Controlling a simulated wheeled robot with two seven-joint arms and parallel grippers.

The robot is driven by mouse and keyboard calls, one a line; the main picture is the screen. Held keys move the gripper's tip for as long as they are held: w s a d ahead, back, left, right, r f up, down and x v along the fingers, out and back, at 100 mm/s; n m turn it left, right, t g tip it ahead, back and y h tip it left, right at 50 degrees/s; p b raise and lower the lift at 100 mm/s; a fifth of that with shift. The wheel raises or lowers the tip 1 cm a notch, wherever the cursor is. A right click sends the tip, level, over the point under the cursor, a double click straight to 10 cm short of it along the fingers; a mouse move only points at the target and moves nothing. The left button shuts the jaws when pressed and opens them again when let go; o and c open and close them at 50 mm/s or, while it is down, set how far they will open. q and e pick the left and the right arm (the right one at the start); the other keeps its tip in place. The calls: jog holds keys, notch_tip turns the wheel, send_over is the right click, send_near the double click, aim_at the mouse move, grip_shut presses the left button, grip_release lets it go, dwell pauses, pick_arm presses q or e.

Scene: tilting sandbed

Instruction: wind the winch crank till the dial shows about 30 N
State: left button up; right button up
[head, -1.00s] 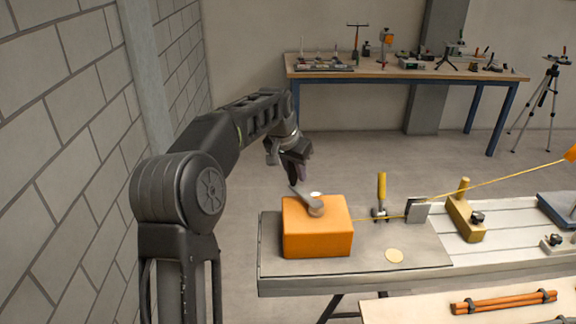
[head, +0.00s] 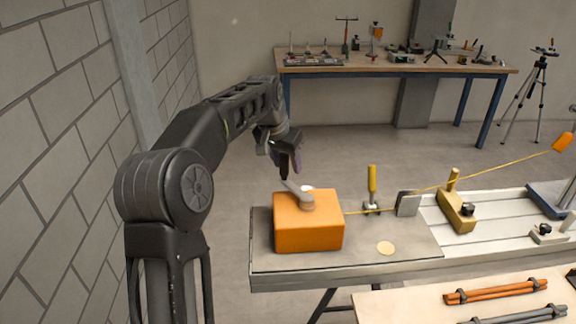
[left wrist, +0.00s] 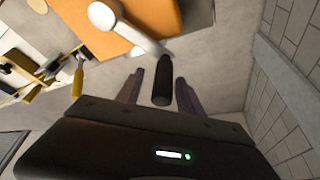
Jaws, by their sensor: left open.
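The winch is an orange box (head: 308,222) on the left end of the grey bench, with a pale crank arm (head: 297,194) on top reaching back and left. In the left wrist view the crank's black handle (left wrist: 162,84) stands at the arm's end. My left gripper (head: 289,164) is above and behind the box. It is open, and in the left wrist view its fingers (left wrist: 160,76) lie on either side of the handle, with gaps showing. A yellow line (head: 385,208) runs from the winch to the right. I see no readable dial face. My right gripper is not in view.
A yellow-handled clamp (head: 372,190) and a grey plate (head: 408,204) stand by the line. A yellow block (head: 456,212) sits farther right. An orange piece (head: 563,142) hangs at the line's upper end. A brick wall is at the left; open floor lies behind the bench.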

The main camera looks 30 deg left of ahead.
pick_arm(q)
jog(key=v, duration=0.6)
jog(key=shift+r, duration=0.15)
jog(key=shift+s, duration=0.1)
